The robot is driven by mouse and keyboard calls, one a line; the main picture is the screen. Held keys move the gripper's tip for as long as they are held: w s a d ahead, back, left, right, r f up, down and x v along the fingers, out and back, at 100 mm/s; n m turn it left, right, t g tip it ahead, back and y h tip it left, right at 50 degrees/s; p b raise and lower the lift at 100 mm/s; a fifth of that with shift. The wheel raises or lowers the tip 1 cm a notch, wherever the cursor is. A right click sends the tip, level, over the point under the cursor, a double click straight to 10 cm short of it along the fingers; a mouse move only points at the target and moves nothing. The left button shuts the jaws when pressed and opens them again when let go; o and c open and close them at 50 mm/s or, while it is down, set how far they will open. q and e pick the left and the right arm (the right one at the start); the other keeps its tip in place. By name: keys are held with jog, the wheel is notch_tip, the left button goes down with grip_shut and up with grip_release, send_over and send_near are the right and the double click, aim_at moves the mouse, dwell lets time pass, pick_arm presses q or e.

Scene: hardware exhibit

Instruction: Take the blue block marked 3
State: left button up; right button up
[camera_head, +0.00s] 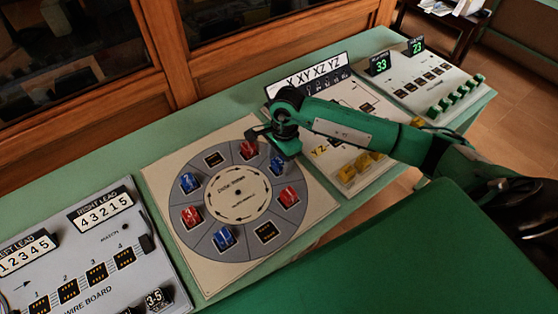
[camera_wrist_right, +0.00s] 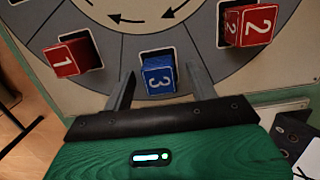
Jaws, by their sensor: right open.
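The blue block marked 3 (camera_wrist_right: 158,76) sits in its slot on the round dial (camera_head: 238,192). It also shows in the head view (camera_head: 277,166), partly hidden beside my right gripper (camera_head: 268,145). In the right wrist view, my right gripper (camera_wrist_right: 160,90) is open, with one finger on each side of the blue block. I see no grip on the block; whether a finger touches it I cannot tell. My left gripper is not in view.
A red block marked 1 (camera_wrist_right: 72,58) and a red block marked 2 (camera_wrist_right: 248,26) flank the blue one. More red and blue blocks sit around the dial. A wire board (camera_head: 85,250) stands left, and panels with yellow (camera_head: 360,165) and green pieces (camera_head: 455,95) stand right.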

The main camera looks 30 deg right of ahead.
jog(key=shift+f, duration=0.4)
jog(key=shift+c, duration=0.5)
jog(key=c, duration=1)
jog(key=shift+o, duration=0.2)
jog(key=shift+r, duration=0.15)
